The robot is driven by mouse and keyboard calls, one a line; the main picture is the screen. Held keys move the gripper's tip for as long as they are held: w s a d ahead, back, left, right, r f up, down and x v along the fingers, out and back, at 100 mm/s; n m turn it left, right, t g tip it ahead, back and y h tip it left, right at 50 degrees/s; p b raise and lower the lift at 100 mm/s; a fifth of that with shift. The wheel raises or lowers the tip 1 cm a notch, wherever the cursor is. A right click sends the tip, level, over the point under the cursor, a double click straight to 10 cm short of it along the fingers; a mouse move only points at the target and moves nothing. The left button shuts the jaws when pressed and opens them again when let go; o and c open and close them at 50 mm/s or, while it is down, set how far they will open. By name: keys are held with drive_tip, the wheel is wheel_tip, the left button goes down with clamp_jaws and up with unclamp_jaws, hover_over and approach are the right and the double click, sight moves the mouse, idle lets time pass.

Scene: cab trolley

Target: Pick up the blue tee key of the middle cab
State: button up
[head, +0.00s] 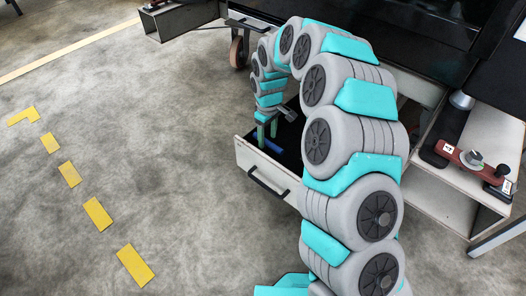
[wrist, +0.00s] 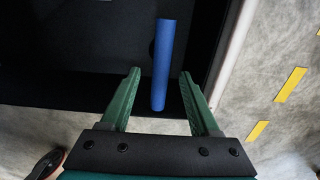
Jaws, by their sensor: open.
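The blue tee key (wrist: 162,60) shows in the wrist view as a straight blue bar over the dark inside of an open drawer. It also shows in the head view (head: 273,147), small and partly hidden by my gripper. My gripper (wrist: 160,73) is open, its two green fingers on either side of the bar's near part, with gaps on both sides. In the head view my gripper (head: 267,130) is over the drawer. I cannot tell how far the fingertips are above the bar or whether it has a cross piece.
The open drawer (head: 243,152) has a pale front with a black handle (head: 268,182). A pale side cab (head: 450,190) at right carries a red tool (head: 460,158). Another open drawer (head: 178,20) is at the back. The floor at left is clear, with yellow marks (head: 97,213).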

sight(268, 150)
wheel_tip(268, 150, down, 7)
drive_tip(key=shift+s+d+r+b, duration=0.1)
drive_tip(key=shift+s+b, duration=0.05)
drive_tip(key=shift+b, duration=0.4)
clamp_jaws()
idle(0.3)
idle(0.9)
